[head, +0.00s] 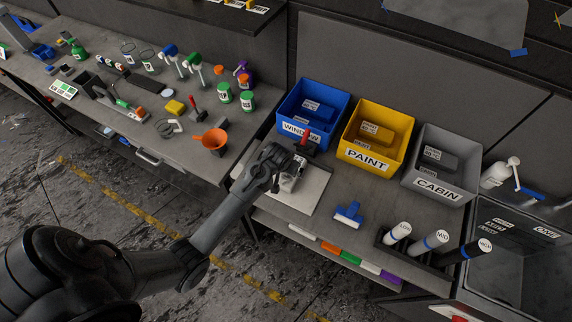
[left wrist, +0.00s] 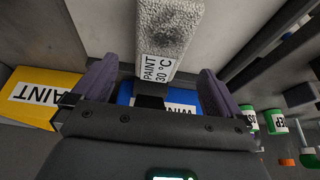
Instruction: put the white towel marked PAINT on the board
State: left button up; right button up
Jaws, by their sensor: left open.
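The white towel marked PAINT 30 °C (left wrist: 162,40) is a pale, textured block between and beyond my left gripper's fingers in the left wrist view. In the head view the towel (head: 289,183) is partly hidden under the gripper and appears to lie on the pale board (head: 312,190). My left gripper (head: 284,165) is over the board; its fingers are apart on either side of the towel in the left wrist view (left wrist: 157,88). I cannot tell whether they touch it. My right gripper is out of view.
Blue WINDOW (head: 309,110), yellow PAINT (head: 373,133) and grey CABIN (head: 441,162) bins stand behind the board. An orange funnel (head: 214,139) and a crowded bench are at left.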

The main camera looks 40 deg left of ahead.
pick_arm(q)
jog(key=v, duration=0.3)
jog(key=shift+s+r, duration=0.15)
jog(key=shift+r, duration=0.15)
jog(key=s+d+r+m, duration=0.2)
jog(key=s+d+r, duration=0.2)
jog(key=s, duration=0.8)
jog(key=s+d+r+m+h, duration=0.1)
jog(key=s+d+r+m, duration=0.2)
jog(key=s+d, duration=0.5)
jog(key=s+r, duration=0.1)
jog(key=s, duration=0.3)
jog(key=shift+s+g, duration=0.15)
jog(key=shift+g, duration=0.15)
jog(key=shift+d, duration=0.1)
notch_tip(320, 180, up, 9)
jog(key=p, duration=0.9)
